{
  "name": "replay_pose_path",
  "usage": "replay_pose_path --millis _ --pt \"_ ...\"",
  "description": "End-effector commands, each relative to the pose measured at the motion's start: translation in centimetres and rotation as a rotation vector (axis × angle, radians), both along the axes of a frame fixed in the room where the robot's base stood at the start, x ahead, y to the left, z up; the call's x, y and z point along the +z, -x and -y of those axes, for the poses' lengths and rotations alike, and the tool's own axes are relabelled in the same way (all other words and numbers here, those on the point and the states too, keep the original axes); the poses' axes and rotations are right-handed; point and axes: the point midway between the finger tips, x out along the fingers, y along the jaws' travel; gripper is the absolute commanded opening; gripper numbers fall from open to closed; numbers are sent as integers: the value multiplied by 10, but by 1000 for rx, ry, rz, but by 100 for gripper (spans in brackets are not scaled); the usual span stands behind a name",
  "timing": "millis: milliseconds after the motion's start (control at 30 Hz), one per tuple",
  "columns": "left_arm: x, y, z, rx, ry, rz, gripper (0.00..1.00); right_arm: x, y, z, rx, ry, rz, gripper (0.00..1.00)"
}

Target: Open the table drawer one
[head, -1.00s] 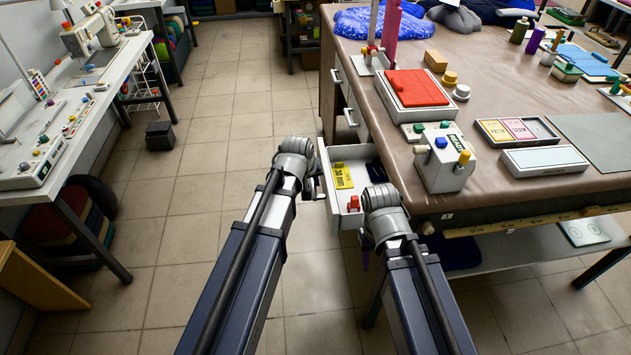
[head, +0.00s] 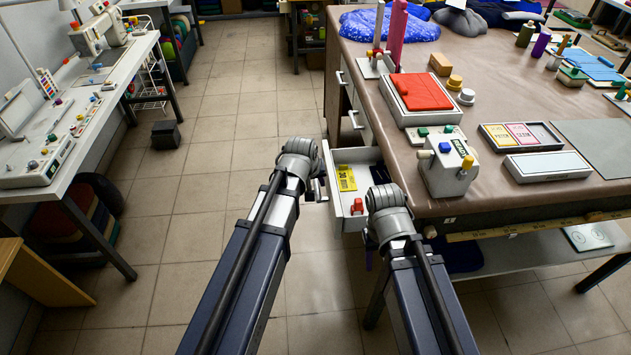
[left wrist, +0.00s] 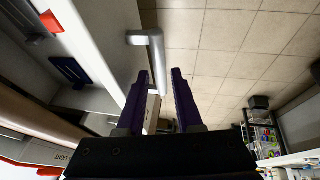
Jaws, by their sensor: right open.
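The table drawer (head: 343,212), white, stands pulled out from the near left side of the brown-topped table (head: 470,203). A yellow packet (head: 346,178) and a red item (head: 357,206) lie in it. My left gripper (head: 317,188) is at the drawer's outer left side, mostly hidden behind its wrist in the head view. In the left wrist view its purple fingers (left wrist: 161,74) are apart, with the drawer's pale bar handle (left wrist: 155,50) reaching in line with the gap; contact cannot be told. My right gripper (head: 368,260) shows only as a purple sliver below its arm, by the drawer's front.
Two closed drawers with bar handles (head: 355,120) are further back on the table's side. A grey device (head: 448,168) stands at the table's near corner. Open tiled floor (head: 235,190) lies left of the drawer. A white workbench (head: 85,120) runs along the left.

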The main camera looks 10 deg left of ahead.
Motion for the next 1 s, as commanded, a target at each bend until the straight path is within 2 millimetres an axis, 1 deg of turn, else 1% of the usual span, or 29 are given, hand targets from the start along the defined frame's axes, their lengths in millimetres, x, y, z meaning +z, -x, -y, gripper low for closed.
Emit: replay_pose_path --millis 33,300,400,500,1000 --pt "11 4 0 0 0 0 34 11 0 0 0 0 0 50" --pt "46 20 -3 0 0 -1 34 46 0 0 0 0 0 50" --pt "55 25 -3 0 0 -1 34 55 0 0 0 0 0 50" --pt "58 27 -4 0 0 -1 34 58 0 0 0 0 0 50" --pt "56 27 -4 -1 -1 -2 34 57 0 0 0 0 0 50"
